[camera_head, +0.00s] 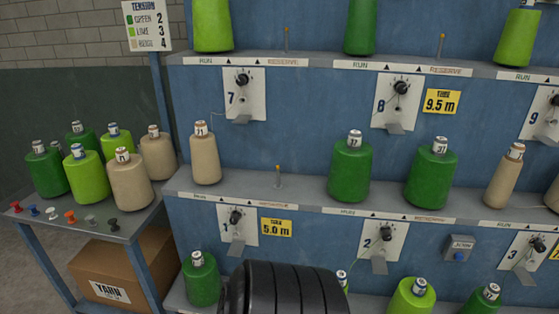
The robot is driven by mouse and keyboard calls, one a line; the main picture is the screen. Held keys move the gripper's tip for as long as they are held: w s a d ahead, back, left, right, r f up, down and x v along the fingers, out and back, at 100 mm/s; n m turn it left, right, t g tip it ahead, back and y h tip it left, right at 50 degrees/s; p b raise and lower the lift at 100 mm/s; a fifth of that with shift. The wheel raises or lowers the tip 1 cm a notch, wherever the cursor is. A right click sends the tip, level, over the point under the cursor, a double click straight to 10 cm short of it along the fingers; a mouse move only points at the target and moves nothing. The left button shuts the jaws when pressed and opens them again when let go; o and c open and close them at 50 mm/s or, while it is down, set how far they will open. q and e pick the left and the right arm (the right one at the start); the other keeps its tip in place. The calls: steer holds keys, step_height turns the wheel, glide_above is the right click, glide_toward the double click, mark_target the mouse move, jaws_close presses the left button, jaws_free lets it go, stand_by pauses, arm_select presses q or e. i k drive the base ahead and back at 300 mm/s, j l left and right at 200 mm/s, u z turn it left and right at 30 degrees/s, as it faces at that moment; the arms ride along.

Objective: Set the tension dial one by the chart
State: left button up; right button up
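Dial one is a black knob (236,217) on a white plate (243,240) marked 1, on the blue machine's lower panel; its exact pointer setting is too small to read. A yellow tag (276,228) reading 5.0 m is beside it. The tension chart (147,25), at the upper left, lists green 2, lime 3 and beige 4. On the shelf above plate 1, a beige yarn cone (205,158) stands over the RUN label; the peg (278,178) over the RESERVE side is bare. Neither gripper's fingers show; a black ribbed part of mine is at the bottom centre.
A side table (130,222) at left holds several green, lime and beige cones and coloured pins. A box (122,270) marked YARN sits beneath. Similar dials 2 (386,233), 3 (540,243), 7 (243,79) and 8 (401,87) are nearby. Cones stand below dial one.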

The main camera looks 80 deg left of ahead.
mark_target(234, 219)
steer(key=k+j+u, duration=0.1)
steer(key=u, duration=2.95)
steer(key=i, duration=0.05)
